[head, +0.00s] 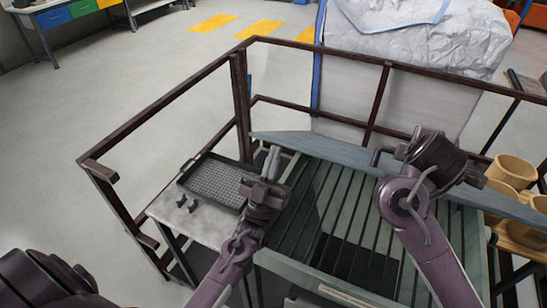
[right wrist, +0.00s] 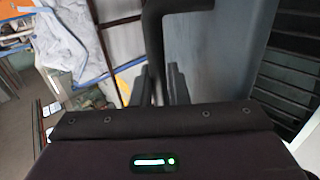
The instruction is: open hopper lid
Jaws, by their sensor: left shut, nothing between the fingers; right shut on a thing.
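The hopper lid (head: 320,146) is a blue-grey panel, seen as a narrow slanting strip across the hopper (head: 350,289). It is raised, and the slatted grate (head: 335,215) shows in front of it. Its dark bar handle (head: 378,153) shows beside my right gripper. In the right wrist view, the handle (right wrist: 152,40) runs between the fingers of my right gripper (right wrist: 158,85), which is shut on it; the lid (right wrist: 215,60) fills the area right of it. My left gripper (head: 272,160) is shut and empty, in front of the lid's left end; whether it touches the lid is unclear.
A brown railing (head: 160,108) surrounds the back and left. A black perforated tray (head: 215,180) and small dark parts lie on a grey side table (head: 190,222). Tan buckets (head: 512,170) stand at right. A large silvery bag (head: 420,35) stands behind the railing.

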